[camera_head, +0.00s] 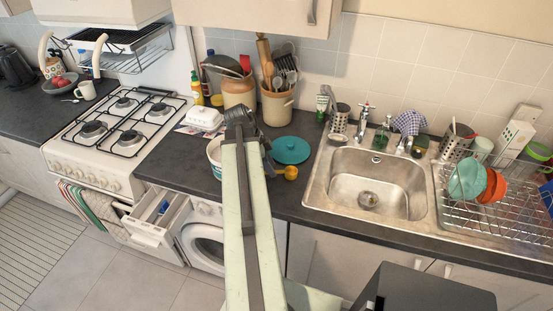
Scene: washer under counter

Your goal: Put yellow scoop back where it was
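The yellow scoop (287,173) lies on the dark counter, just in front of a round teal lid (291,150) and to the right of my arm. A white tub (214,152) stands to the left of my arm, which hides much of it; its contents are not visible. My arm rises from the bottom and bends at a dark joint above the counter. A dark part of my gripper (268,158) shows just behind the arm, left of the scoop and lid. Its fingertips are hidden, so whether it touches the scoop or holds anything is unclear.
A sink (367,190) and a dish rack (500,205) are on the right. A utensil crock (277,104) and a white butter dish (205,118) stand behind. The stove (117,133) is left; an open drawer (155,218) juts out beside the washer (203,245).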

